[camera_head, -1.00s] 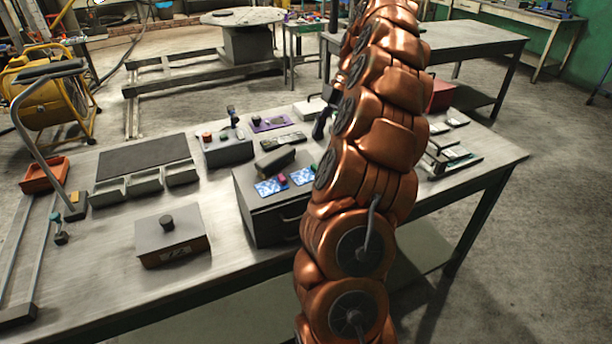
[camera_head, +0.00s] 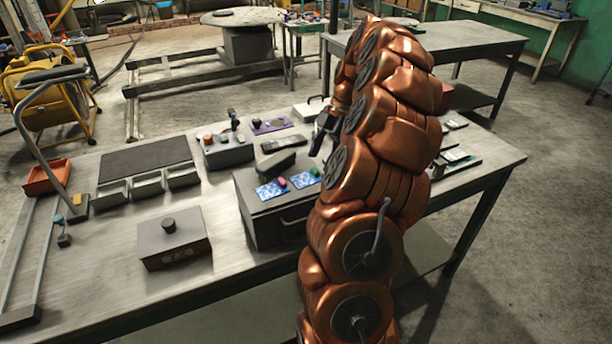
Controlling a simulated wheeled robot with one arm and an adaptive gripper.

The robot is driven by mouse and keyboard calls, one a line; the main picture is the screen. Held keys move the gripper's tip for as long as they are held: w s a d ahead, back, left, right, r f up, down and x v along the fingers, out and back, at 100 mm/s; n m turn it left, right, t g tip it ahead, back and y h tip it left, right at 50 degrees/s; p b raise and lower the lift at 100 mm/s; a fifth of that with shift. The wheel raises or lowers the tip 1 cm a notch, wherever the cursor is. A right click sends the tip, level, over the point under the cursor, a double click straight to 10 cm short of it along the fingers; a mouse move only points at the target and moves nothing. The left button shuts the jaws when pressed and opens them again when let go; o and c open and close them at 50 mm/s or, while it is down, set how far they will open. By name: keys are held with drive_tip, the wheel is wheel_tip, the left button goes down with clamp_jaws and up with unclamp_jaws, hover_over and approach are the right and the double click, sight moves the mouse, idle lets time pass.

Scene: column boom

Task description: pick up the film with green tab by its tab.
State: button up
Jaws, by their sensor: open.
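The film with the green tab (camera_head: 304,181) is a blue and white patterned sheet. It lies flat on top of a dark box (camera_head: 264,217), at its right part beside my arm. Its small green tab (camera_head: 315,172) stands up at its far right side. A similar film with a pink tab (camera_head: 270,190) lies to its left on the same box. My gripper (camera_head: 318,145) is dark and partly hidden by my copper arm. It is open, above and beyond the film, and apart from it.
A dark block (camera_head: 279,162) sits behind the films. A grey box with buttons (camera_head: 228,150) and a lidded box with a knob (camera_head: 173,240) stand to the left. Open trays (camera_head: 147,186) are farther left. My arm hides part of the table's right side.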

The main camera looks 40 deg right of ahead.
sight(306, 176)
drive_tip(key=shift+p+x, duration=0.45)
drive_tip(key=shift+x, duration=1)
drive_tip(key=c, duration=1)
